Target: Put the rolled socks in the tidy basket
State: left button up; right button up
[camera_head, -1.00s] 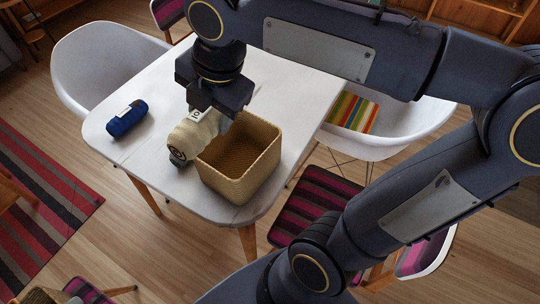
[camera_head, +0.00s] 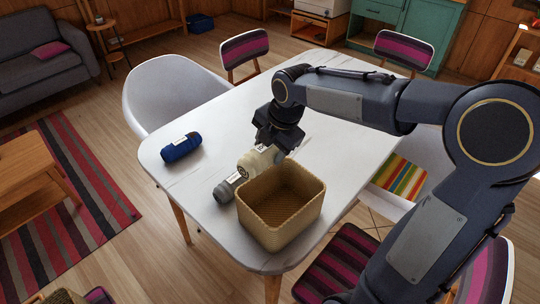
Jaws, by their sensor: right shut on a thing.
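A grey rolled pair (camera_head: 224,191) lies on the table left of the basket, partly hidden by the cream pair. A blue rolled pair (camera_head: 181,148) with a pale label lies apart near the table's left edge. My left gripper is out of view.
The white table (camera_head: 190,185) has clear space between the blue pair and the basket, and at its far end. White chairs (camera_head: 165,85) and striped-seat chairs (camera_head: 245,48) stand around it. A striped cushion (camera_head: 400,175) is at the right.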

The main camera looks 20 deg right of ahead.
aim_at(270, 159)
jog(key=shift+f, duration=1.5)
jog(key=shift+f+b, duration=0.55)
jog(key=shift+f, duration=0.05)
jog(key=o, duration=1)
jog(key=shift+r, duration=0.1)
